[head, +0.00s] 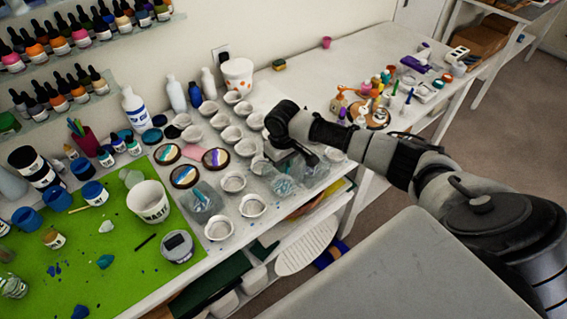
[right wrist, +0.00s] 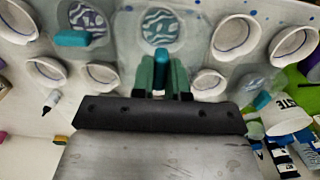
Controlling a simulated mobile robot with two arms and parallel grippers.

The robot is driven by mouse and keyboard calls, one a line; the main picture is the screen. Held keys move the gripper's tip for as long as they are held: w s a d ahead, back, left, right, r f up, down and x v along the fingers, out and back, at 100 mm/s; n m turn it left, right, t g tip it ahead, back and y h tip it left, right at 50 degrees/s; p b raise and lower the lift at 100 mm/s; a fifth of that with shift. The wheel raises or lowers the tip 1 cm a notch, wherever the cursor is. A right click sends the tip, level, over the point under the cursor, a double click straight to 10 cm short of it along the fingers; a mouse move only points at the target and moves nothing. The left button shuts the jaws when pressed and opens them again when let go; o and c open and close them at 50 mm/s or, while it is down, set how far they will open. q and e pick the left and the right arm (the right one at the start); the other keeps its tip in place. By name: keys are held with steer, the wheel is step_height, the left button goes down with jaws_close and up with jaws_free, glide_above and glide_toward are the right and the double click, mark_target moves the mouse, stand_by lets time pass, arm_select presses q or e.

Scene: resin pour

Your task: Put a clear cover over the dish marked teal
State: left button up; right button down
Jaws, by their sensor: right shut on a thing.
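My right gripper (head: 292,160) is low over the white bench; its fingers (right wrist: 161,75) are shut on a teal bar (right wrist: 160,62) that looks like the handle of a clear cover. The cover's outline is hard to make out. Just beyond the bar in the right wrist view lies a round dish with teal and white waves (right wrist: 162,27); in the head view it shows beside the gripper (head: 285,187). I cannot tell whether the held cover touches a dish. My left gripper is out of view.
White cups (head: 219,229) stand in rows close around the gripper. Another clear piece with a teal bar (head: 202,199) lies to the left. Painted coasters (head: 216,158), a large white tub (head: 149,203) and a green mat (head: 60,225) are further left. Bottles line the wall side.

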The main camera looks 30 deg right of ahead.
steer(key=shift+f+b, duration=0.7)
steer(key=shift+f, duration=1.65)
steer(key=shift+f, duration=0.15)
steer(key=c, duration=1.1)
jaws_free()
steer(key=shift+o, duration=0.2)
